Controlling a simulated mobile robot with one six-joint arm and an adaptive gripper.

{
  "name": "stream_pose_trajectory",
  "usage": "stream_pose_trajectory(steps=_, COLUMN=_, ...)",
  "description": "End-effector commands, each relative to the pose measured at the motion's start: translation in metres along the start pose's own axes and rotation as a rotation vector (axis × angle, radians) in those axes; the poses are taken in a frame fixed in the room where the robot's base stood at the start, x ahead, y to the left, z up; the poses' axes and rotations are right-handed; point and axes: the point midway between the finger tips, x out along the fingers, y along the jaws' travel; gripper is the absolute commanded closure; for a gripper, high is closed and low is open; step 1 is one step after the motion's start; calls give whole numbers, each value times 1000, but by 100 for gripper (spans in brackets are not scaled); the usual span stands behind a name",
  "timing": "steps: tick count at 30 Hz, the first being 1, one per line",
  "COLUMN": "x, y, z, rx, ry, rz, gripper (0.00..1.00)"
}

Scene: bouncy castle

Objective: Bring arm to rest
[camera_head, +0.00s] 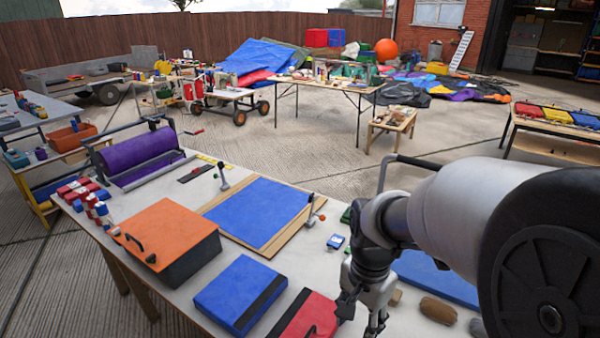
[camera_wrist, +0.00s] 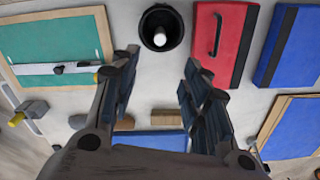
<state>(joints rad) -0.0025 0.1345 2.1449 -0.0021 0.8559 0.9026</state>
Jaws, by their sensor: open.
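My gripper (camera_head: 361,312) hangs over the near right part of the white work table (camera_head: 190,210) in the head view. Its fingers are apart with nothing between them. In the wrist view my gripper (camera_wrist: 160,62) points down at the table top, both fingers spread. A black round cup with a white piece inside (camera_wrist: 160,24) lies just beyond the fingertips. A red pad with a black handle (camera_wrist: 222,45) is to its right. How high the fingers are above the table is hard to tell.
On the table are an orange-topped box (camera_head: 170,232), a blue pad (camera_head: 240,293), a blue sheet on a wooden board (camera_head: 258,210) and a purple roll (camera_head: 138,152). A green board (camera_wrist: 58,52) lies left in the wrist view. Open concrete floor (camera_head: 330,185) lies beyond the table.

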Motion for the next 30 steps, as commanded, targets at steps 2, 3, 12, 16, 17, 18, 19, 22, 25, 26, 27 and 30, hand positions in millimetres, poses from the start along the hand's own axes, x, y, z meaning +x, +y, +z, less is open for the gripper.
stream_pose_trajectory(steps=2, x=-14, y=6, z=4, rx=-48, ry=18, rz=-22, gripper=57)
stream_pose_trajectory(steps=3, x=-23, y=10, z=8, rx=-86, ry=32, rz=-37, gripper=57)
stream_pose_trajectory(steps=12, x=-91, y=69, z=54, rx=-527, ry=204, rz=-150, gripper=57)
stream_pose_trajectory(steps=16, x=-103, y=93, z=72, rx=-699, ry=285, rz=-172, gripper=57)
stream_pose_trajectory(steps=17, x=-104, y=98, z=76, rx=-732, ry=300, rz=-175, gripper=57)
stream_pose_trajectory(steps=18, x=-105, y=102, z=80, rx=-769, ry=320, rz=-178, gripper=57)
stream_pose_trajectory(steps=19, x=-106, y=106, z=82, rx=-795, ry=332, rz=-179, gripper=57)
stream_pose_trajectory(steps=22, x=-107, y=113, z=88, rx=-854, ry=361, rz=-181, gripper=57)
stream_pose_trajectory(steps=25, x=-107, y=116, z=90, rx=-881, ry=374, rz=-180, gripper=57)
stream_pose_trajectory(steps=26, x=-107, y=116, z=91, rx=-885, ry=375, rz=-180, gripper=57)
stream_pose_trajectory(steps=27, x=-107, y=116, z=91, rx=-887, ry=375, rz=-180, gripper=57)
stream_pose_trajectory(steps=30, x=-107, y=116, z=91, rx=-887, ry=375, rz=-180, gripper=57)
